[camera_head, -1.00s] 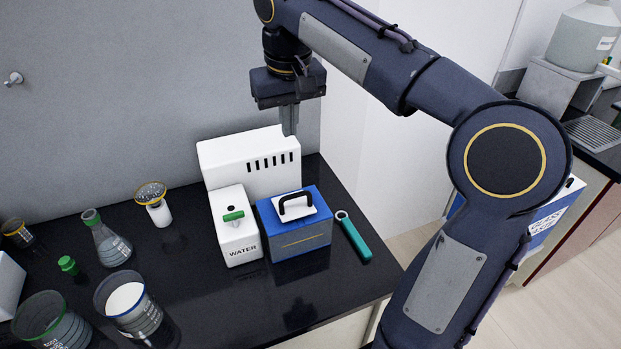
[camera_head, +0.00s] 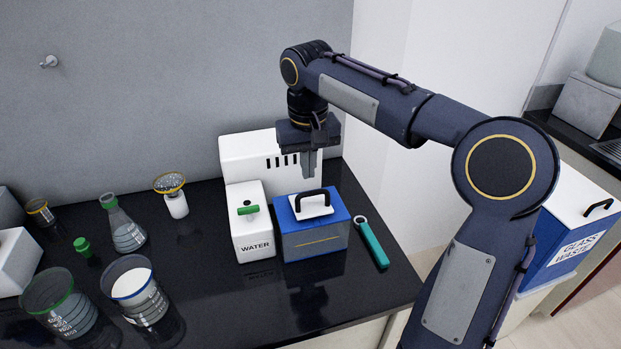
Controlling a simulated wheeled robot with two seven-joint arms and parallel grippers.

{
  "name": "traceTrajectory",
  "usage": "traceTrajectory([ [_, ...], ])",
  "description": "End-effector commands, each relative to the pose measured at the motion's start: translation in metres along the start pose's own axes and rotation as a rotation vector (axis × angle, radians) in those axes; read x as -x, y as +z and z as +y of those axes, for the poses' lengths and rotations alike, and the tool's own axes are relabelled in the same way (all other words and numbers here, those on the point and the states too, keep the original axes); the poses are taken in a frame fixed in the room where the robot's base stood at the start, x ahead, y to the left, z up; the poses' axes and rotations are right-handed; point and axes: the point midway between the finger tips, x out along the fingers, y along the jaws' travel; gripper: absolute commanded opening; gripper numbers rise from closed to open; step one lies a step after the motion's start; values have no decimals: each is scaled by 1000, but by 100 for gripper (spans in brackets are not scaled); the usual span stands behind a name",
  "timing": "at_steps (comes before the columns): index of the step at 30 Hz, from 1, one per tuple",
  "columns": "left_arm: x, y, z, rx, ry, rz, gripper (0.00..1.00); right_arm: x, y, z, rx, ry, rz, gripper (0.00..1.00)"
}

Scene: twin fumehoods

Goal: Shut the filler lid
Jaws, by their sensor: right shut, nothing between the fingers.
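A white unit marked WATER (camera_head: 253,240) stands on the black bench. On its top are a green handle-like piece (camera_head: 249,210) and a small dark opening just behind it; I cannot tell how far the lid stands open. Beside it on the right is a blue box (camera_head: 314,243) with a white top plate and a black handle (camera_head: 312,198). My right gripper (camera_head: 309,174) points down, shut and empty. In the picture it is just above the black handle, in front of the white slotted housing (camera_head: 240,155). My left gripper is not in view.
A teal-handled tool (camera_head: 373,243) lies right of the blue box. Left stand a beaker of white powder (camera_head: 136,285), a green-rimmed beaker (camera_head: 62,305), a flask (camera_head: 122,225) and a gold-topped white item (camera_head: 174,195). The front middle of the bench is clear.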

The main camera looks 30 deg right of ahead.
Motion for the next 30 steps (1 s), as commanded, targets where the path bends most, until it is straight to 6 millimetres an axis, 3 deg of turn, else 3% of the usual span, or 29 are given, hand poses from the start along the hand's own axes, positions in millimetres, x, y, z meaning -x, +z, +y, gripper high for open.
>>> traceTrajectory([
  [6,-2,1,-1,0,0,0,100,-13,14,0,0,-1,0,0],
  [17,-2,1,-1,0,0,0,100,-14,15,0,0,-1,1,0],
  [25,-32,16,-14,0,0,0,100,-31,30,0,-1,2,100,0],
  [30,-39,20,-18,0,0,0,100,-32,35,-1,-2,2,153,0],
])
